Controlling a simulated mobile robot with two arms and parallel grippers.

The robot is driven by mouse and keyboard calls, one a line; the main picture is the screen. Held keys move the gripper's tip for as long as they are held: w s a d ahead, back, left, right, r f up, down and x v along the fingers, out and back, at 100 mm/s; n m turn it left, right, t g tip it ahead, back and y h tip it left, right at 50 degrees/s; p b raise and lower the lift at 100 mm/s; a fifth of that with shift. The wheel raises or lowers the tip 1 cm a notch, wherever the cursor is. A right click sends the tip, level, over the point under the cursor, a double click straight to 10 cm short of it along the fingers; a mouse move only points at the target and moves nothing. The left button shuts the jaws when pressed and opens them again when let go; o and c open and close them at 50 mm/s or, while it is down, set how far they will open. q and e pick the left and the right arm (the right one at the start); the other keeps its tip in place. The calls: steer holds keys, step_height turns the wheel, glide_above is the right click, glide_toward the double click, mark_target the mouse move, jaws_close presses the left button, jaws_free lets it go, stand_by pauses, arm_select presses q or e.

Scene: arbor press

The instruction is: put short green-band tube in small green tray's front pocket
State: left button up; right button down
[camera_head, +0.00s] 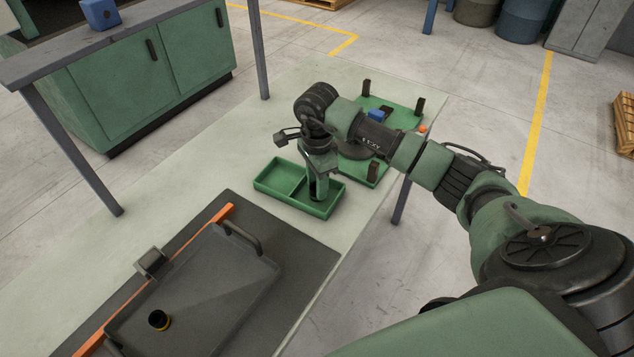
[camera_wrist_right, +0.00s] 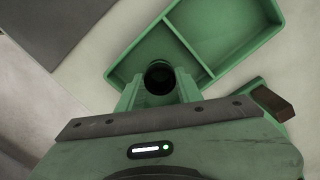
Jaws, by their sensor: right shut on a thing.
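The small green tray (camera_head: 268,188) lies on the pale table, split by a divider into two pockets. It also shows in the wrist view (camera_wrist_right: 226,62). My right gripper (camera_head: 319,192) points down at the tray's right-hand pocket in the head view. It is shut on a dark round tube (camera_wrist_right: 159,78), seen end-on between the fingers at a corner of that pocket. My left gripper is not in view.
Behind my right arm is a green board (camera_head: 398,115) with black posts and a blue block (camera_head: 377,114). The table's left part is clear.

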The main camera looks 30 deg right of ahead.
steer(key=shift+f, duration=0.2)
steer(key=c, duration=0.9)
jaws_free()
steer(key=shift+r, duration=0.1)
steer(key=shift+c, duration=0.2)
steer(key=shift+r, duration=0.1)
steer(key=shift+r, duration=0.2)
step_height(320, 180, up, 12)
steer(key=b, duration=0.2)
steer(key=shift+f, duration=0.15)
